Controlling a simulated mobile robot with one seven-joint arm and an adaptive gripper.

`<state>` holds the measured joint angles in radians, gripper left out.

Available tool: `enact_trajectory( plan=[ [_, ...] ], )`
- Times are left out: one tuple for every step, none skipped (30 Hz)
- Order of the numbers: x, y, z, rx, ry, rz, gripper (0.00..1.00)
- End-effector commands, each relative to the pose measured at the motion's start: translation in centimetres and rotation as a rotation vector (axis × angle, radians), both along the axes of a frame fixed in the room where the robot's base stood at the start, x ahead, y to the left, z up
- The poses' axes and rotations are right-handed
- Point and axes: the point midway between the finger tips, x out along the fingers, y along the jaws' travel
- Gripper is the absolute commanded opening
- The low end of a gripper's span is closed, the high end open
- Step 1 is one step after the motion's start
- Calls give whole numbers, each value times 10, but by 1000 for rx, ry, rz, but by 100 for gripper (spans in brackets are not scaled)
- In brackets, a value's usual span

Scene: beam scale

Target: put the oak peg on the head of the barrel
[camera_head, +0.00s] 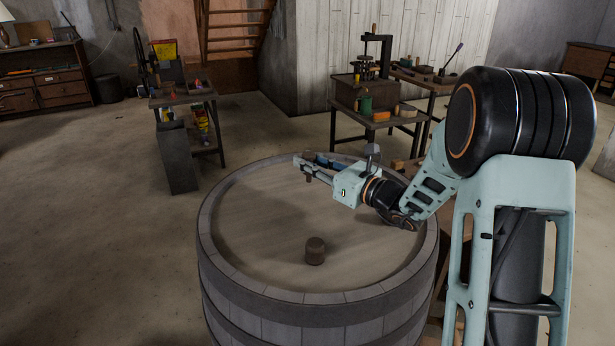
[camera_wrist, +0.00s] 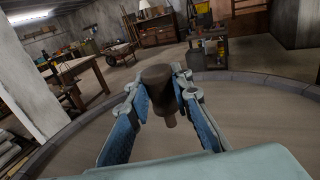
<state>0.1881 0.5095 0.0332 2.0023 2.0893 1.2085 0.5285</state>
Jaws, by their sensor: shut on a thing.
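The barrel (camera_head: 222,248) stands upright in front of me, with a flat, pale head (camera_head: 245,222) inside a raised rim. My gripper (camera_head: 307,165) reaches in from the right over the far part of the head. It is shut on a brown wooden peg, which looks like the oak peg (camera_wrist: 157,84). In the wrist view the peg sits between the blue finger pads, wide end up and narrow stem down, slightly tilted. Only a small part of it shows in the head view. I cannot tell whether its lower tip touches the head.
A short dark brown cylinder (camera_head: 315,250) stands on the near middle of the barrel head. The left part of the head is clear. Behind are a small work table (camera_head: 183,97) and a bench with a press (camera_head: 365,95). The barrel's rim (camera_head: 208,205) is raised all round.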

Motion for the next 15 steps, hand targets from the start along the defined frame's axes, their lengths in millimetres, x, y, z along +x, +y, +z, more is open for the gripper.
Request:
enact_trajectory(
  plan=[
    [4, 1, -5, 0, 0, 1, 1],
    [5, 2, -7, 0, 0, 1, 1],
    [7, 2, -8, 0, 0, 1, 1],
    [8, 2, -9, -1, -1, 1, 1],
    [8, 2, -10, -1, -1, 1, 1],
    [9, 2, -11, -1, -1, 1, 1],
    [10, 3, -12, 0, 0, 1, 1],
    [11, 3, -14, 0, 0, 1, 1],
    [13, 3, -18, 0, 1, 2, 1],
    [15, 4, -21, 0, 3, 2, 1],
    [14, 3, -27, -1, 4, 1, 1],
    [14, 3, -34, -1, 4, 1, 1],
    [14, 3, -39, 0, 4, 0, 1],
    [14, 3, -42, 0, 3, 0, 1],
    [14, 3, -46, -1, 2, 1, 1]
  ],
)
